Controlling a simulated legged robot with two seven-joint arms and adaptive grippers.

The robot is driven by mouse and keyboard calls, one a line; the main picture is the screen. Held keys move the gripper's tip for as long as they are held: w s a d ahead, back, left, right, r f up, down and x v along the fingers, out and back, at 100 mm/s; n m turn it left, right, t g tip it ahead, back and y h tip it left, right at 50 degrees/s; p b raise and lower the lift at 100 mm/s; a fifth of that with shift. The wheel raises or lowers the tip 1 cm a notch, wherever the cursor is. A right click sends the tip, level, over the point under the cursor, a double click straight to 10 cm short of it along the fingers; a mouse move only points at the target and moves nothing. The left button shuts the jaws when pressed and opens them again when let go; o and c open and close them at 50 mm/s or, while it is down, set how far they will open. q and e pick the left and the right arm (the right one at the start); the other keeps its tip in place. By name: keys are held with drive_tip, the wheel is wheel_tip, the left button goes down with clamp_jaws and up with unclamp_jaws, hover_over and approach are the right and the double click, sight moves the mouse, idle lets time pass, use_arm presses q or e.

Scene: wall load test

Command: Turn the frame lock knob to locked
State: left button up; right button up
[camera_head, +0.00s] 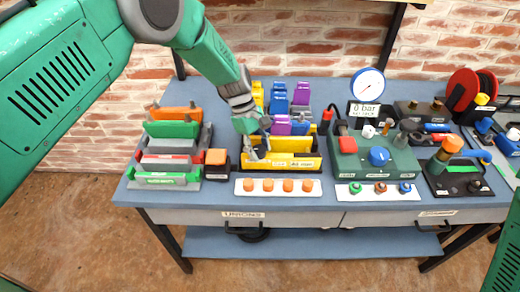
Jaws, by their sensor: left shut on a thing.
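My left gripper (257,147) reaches down over the yellow block rack (300,163) at the left middle of the bench. Its grey fingers are shut on a small part at the rack's left side; the fingers mostly hide it. Yellow blocks (291,144) stand just right of the fingers. I cannot tell for sure which knob is the frame lock knob or read its setting. A blue knob (378,156) sits on the green gauge box (352,165), apart from my gripper. My right gripper is not in view; only part of my right arm shows at the lower right edge.
A rack of green, red and orange blocks (172,179) stands left, beside a small orange-topped black block (216,157). A white strip with orange caps (254,186) lies in front. A pressure gauge (368,85) stands behind the green box. Red reels (462,90) are far right.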

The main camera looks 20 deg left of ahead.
use_arm(q)
drive_tip(key=o, duration=1.1)
drive_tip(key=shift+w+r, duration=0.1)
drive_tip(key=shift+w, duration=0.15)
drive_tip(key=shift+o, duration=0.2)
drive_tip(key=shift+a, duration=0.1)
drive_tip(key=v, duration=1.1)
drive_tip(key=shift+a+r, duration=0.25)
drive_tip(key=shift+a, duration=0.05)
drive_tip(key=shift+c, duration=0.4)
